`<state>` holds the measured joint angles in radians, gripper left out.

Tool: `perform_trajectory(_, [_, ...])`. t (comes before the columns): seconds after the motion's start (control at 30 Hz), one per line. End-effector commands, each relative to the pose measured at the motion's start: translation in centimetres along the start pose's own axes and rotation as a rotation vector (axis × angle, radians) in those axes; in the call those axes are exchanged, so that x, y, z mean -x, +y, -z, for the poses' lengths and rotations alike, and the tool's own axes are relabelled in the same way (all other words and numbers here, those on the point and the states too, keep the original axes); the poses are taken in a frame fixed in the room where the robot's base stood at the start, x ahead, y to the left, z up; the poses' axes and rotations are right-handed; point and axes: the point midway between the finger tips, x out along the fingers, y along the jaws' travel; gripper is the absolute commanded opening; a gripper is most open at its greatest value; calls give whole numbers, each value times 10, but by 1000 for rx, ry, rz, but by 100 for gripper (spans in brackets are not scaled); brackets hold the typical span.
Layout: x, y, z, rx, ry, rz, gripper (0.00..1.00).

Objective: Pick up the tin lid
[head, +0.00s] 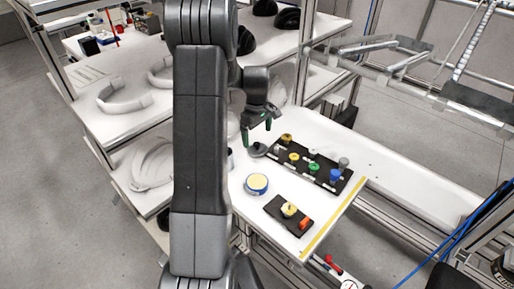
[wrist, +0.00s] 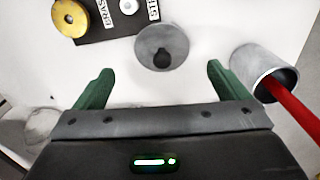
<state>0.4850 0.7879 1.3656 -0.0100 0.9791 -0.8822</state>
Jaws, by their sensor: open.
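A grey round lid with a dark knob (wrist: 163,46), which I take for the tin lid, lies on the white table just beyond my fingertips in the wrist view. In the head view the lid (head: 257,150) lies at the left end of a black labelled board. My gripper (wrist: 159,69) is open and empty, its two green fingers spread wider than the lid. In the head view my gripper (head: 257,127) is above the table, just behind and over the lid. The fingers are apart from the lid.
A grey cup (wrist: 258,68) holding a red rod stands right of the lid. The black board (head: 322,180) carries several coloured pieces, one a brass disc (wrist: 70,17). A yellow-and-blue round tin (head: 256,184) and a small black tray (head: 273,207) sit nearer the front.

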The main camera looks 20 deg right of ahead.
Motion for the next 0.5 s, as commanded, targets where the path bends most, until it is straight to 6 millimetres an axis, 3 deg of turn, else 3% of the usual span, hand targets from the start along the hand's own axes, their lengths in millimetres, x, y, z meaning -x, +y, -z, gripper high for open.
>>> perform_trajectory(0.5, [-53,-3,0,-1,0,0,94])
